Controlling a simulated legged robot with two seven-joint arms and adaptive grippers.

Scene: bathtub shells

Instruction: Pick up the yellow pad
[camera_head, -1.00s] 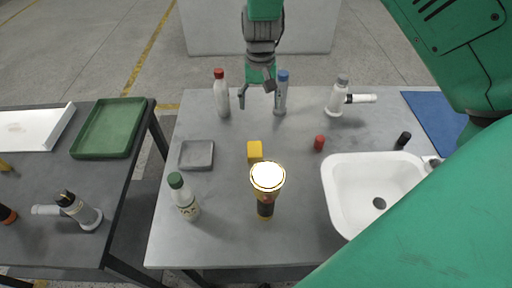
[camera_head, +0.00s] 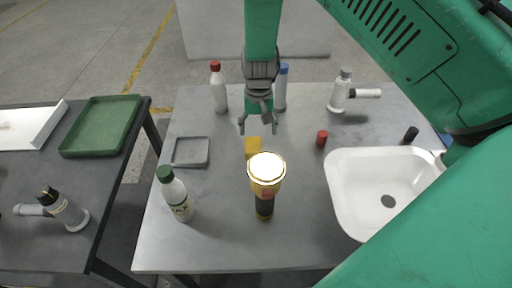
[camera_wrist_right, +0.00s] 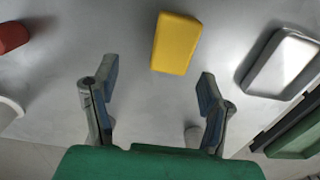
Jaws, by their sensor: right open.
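The yellow pad (camera_head: 253,146) lies flat on the grey table, just behind the flashlight in the head view. In the right wrist view the yellow pad (camera_wrist_right: 176,43) lies ahead of the fingertips and a little right of the middle between them. My right gripper (camera_head: 257,127) is open and empty, pointing down above the table at the far side of the pad. In the right wrist view my right gripper (camera_wrist_right: 155,80) shows both fingers spread apart, touching nothing. My left gripper is not in view.
A lit flashlight (camera_head: 265,190) stands in front of the pad. Red-capped (camera_head: 220,90) and blue-capped bottles (camera_head: 282,90) flank my arm; a green-capped bottle (camera_head: 175,195) stands front left.

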